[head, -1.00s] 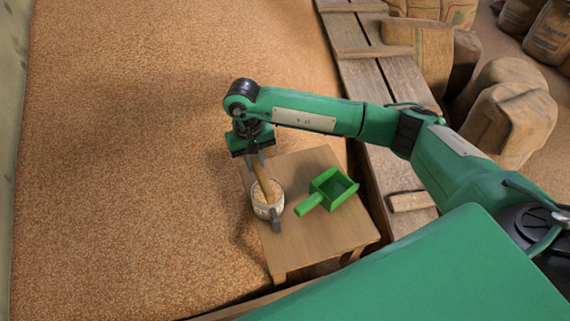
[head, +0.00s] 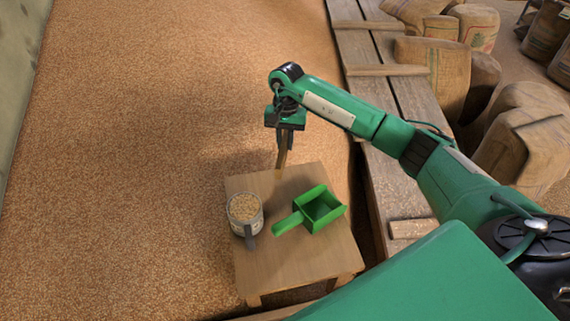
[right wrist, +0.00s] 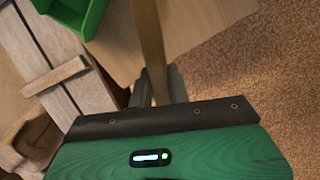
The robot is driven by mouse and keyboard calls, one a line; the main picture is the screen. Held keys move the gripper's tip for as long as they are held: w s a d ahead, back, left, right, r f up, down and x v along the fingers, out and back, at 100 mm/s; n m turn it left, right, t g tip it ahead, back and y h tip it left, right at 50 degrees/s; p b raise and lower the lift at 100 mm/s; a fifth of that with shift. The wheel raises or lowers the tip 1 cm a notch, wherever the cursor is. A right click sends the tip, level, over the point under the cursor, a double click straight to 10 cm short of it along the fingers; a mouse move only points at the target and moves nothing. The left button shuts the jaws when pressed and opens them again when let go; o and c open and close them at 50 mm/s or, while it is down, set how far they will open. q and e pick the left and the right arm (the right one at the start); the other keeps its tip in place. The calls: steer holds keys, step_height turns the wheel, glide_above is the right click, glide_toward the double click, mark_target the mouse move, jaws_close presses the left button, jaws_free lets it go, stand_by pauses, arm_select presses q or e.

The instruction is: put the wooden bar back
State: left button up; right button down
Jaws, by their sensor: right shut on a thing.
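The wooden bar (head: 282,157) is held upright, slightly tilted, in my right gripper (head: 287,133). My right gripper is shut on its upper part, and the bar's lower end hangs at the far edge of the small wooden table (head: 300,255); I cannot tell whether it touches. In the right wrist view the bar (right wrist: 149,35) runs up from between the fingers (right wrist: 158,88). A mug (head: 246,212) full of grain stands on the table's left side, apart from the bar. My left gripper is not in view.
A green scoop (head: 318,211) lies on the table right of the mug. Grain (head: 130,150) covers the floor to the left. A plank walkway (head: 385,120) runs along the right, with several sacks (head: 525,130) beyond it.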

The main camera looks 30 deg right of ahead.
mark_target(285, 175)
step_height(285, 175, down, 11)
steer(key=shift+f+p, duration=0.1)
steer(key=shift+p, duration=0.85)
steer(key=c, duration=1.3)
jaws_free()
